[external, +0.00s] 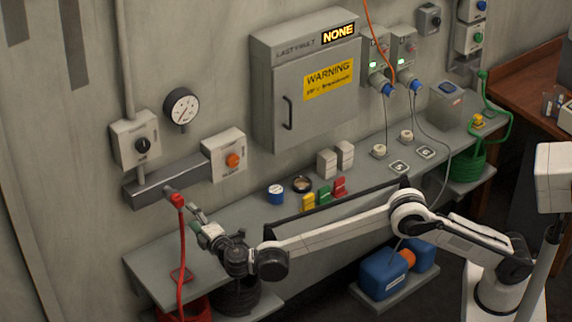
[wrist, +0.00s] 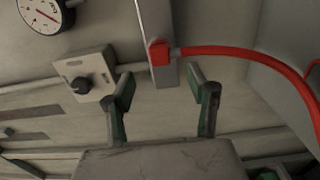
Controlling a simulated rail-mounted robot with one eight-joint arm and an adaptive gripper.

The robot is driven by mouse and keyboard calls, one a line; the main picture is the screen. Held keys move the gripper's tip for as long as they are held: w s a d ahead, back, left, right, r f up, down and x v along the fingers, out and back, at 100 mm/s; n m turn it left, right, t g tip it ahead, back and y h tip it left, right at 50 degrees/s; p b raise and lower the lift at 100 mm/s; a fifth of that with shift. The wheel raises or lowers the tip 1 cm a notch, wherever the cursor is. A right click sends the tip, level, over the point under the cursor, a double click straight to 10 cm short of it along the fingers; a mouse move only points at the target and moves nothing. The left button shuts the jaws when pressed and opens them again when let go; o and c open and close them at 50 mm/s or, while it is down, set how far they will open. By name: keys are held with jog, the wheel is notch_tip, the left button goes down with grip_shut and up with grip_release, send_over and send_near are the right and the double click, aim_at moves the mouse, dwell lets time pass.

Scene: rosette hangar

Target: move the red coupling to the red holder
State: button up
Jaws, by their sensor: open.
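The red coupling (external: 177,200) sits at the end of a short grey stub on the wall rail, with a red hose hanging from it. In the wrist view the red coupling (wrist: 160,53) is at top centre, against the grey rail, with its hose curving right. My gripper (external: 196,216) is just right of the coupling in the external view. In the wrist view my gripper (wrist: 164,88) is open and empty, and the coupling shows beyond and between its fingertips, apart from them. A red upright piece (external: 340,188) stands on the bench beside green and yellow ones; I cannot tell if it is the red holder.
A switch box (external: 136,140) and an orange-knob box (external: 226,155) flank the rail. A blue can (external: 275,194) and a round dark-topped item (external: 302,184) stand mid-bench.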

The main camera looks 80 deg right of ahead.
aim_at(181, 204)
jog(key=shift+d, duration=0.1)
jog(key=shift+p+x, duration=0.55)
jog(key=shift+x, duration=3.9)
jog(key=shift+b, duration=0.4)
grip_shut()
jog(key=shift+b+v, duration=0.8)
jog(key=shift+v, duration=2.15)
